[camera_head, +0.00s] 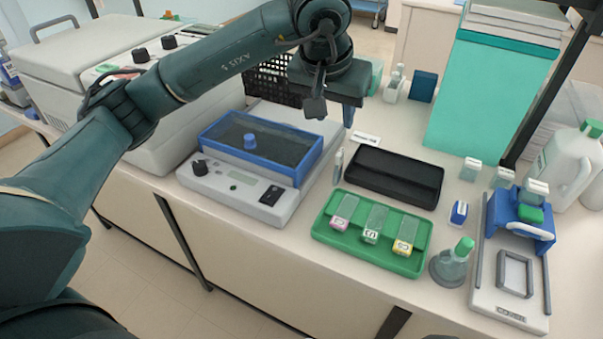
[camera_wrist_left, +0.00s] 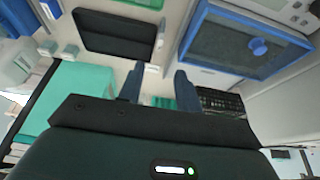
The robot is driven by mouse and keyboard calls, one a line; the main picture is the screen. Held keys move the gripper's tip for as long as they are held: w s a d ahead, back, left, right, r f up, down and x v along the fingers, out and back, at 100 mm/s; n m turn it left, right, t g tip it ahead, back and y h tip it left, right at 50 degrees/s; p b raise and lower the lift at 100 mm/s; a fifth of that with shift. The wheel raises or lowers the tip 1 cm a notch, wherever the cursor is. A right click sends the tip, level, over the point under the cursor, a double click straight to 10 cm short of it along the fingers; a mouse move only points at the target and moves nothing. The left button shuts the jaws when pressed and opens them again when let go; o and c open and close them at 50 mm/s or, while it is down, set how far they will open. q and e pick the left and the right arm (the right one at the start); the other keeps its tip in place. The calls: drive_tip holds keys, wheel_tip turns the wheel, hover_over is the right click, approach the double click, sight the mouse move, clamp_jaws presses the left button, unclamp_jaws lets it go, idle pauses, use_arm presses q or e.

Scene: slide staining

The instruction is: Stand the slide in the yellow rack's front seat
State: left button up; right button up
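Three glass slides lie in a green tray (camera_head: 322,235): one with a pink label end (camera_head: 344,212), one with a green label end (camera_head: 375,222) and one with a yellow label end (camera_head: 406,234). I cannot make out a yellow rack in either view. The green tray's edge (camera_wrist_left: 140,3) shows at the top of that view. My right gripper is not in view.
A grey device with a blue-framed lid (camera_head: 262,142) stands left of the green tray. A black tray (camera_head: 395,176) lies behind it. A black basket (camera_head: 268,80) is farther back.

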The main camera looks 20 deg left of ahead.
use_arm(q)
drive_tip(key=p, duration=0.1)
hover_over(340, 152)
drive_tip(key=s, duration=0.3)
wheel_tip(340, 152, down, 7)
drive_tip(key=shift+w+p+x, duration=0.2)
drive_tip(key=shift+p+x, duration=0.55)
drive_tip(key=shift+x, duration=2.05)
drive_tip(key=shift+r, duration=0.1)
drive_tip(key=shift+c, duration=0.5)
clamp_jaws()
